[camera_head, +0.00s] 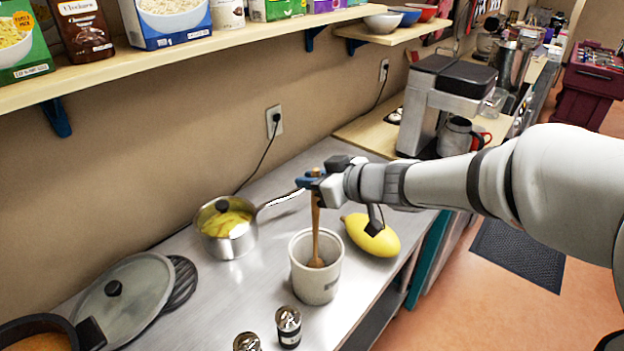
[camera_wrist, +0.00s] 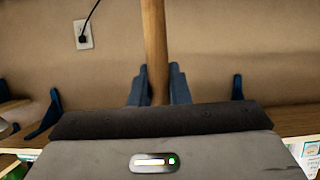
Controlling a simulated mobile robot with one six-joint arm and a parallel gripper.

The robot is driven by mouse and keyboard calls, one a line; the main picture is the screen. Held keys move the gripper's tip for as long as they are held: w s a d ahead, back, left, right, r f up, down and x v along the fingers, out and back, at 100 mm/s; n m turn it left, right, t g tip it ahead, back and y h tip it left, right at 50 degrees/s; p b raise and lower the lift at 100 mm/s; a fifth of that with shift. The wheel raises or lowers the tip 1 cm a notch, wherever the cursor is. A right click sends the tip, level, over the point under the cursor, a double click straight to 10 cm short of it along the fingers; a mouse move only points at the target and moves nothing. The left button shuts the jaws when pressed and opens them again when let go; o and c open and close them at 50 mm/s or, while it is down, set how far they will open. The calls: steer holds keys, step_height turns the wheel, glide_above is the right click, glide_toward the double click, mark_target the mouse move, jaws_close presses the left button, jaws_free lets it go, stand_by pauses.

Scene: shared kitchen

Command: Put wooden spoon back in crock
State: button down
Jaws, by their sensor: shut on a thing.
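The wooden spoon (camera_head: 316,225) hangs upright in my gripper (camera_head: 314,180), bowl end down. My gripper is shut on the upper part of its handle, and the handle also shows between the blue fingers in the wrist view (camera_wrist: 154,50). The off-white crock (camera_head: 318,279) stands on the metal counter below my gripper. The spoon's bowl appears inside the crock's mouth. I cannot tell whether it touches the crock's bottom or wall.
A saucepan (camera_head: 229,243) stands left of the crock, its handle pointing toward my gripper. A yellow fruit (camera_head: 376,240) lies right of the crock. Two shakers (camera_head: 288,321) stand in front. A lid (camera_head: 124,298) lies at left. A shelf (camera_head: 190,42) runs above along the wall.

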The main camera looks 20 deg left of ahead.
stand_by(0.3)
steer(key=c, duration=1.3)
jaws_free()
steer(key=shift+f, duration=0.1)
steer(key=shift+o, duration=0.5)
steer(key=o, duration=1.2)
steer(key=p+v, duration=0.4)
steer(key=v, duration=0.7)
